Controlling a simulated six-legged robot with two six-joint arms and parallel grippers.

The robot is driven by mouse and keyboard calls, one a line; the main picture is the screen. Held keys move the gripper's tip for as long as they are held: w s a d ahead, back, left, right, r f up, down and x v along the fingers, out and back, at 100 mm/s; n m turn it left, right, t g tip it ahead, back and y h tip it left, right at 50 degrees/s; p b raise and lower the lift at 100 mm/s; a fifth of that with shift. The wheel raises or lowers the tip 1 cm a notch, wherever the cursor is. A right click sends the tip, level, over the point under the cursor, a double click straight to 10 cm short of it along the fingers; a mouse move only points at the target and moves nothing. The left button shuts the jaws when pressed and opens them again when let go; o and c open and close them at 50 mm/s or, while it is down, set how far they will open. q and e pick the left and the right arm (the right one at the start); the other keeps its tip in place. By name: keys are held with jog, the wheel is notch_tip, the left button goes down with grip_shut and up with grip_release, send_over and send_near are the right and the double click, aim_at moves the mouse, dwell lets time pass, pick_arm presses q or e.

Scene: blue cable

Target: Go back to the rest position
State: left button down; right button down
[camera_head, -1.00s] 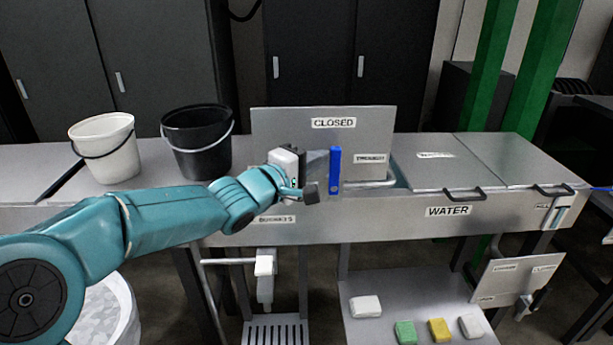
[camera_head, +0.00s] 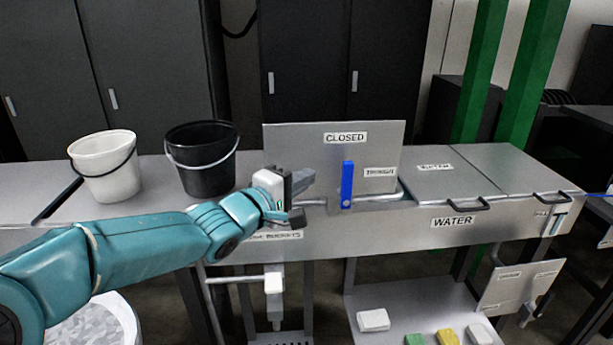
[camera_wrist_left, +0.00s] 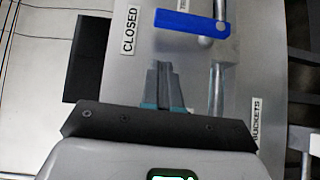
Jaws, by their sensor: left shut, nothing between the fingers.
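My left gripper (camera_head: 308,192) is in front of the metal bench, left of a blue lever (camera_head: 347,185). Its fingers are together with nothing between them, as the left wrist view also shows (camera_wrist_left: 165,88). The blue lever stands upright on a metal pipe in front of the panel marked CLOSED (camera_head: 290,148). In the left wrist view the blue lever (camera_wrist_left: 190,23) lies across the top, apart from the fingertips. My right gripper is not in view.
A white bucket (camera_head: 105,168) and a black bucket (camera_head: 203,165) stand on the bench (camera_head: 140,207) to the left. A lidded WATER section (camera_head: 425,180) is to the right. A lower shelf (camera_head: 390,300) holds white, green and yellow blocks. Dark cabinets (camera_head: 160,60) stand behind.

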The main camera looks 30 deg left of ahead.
pick_arm(q)
jog(key=v, duration=0.7)
jog(key=shift+s, duration=0.3)
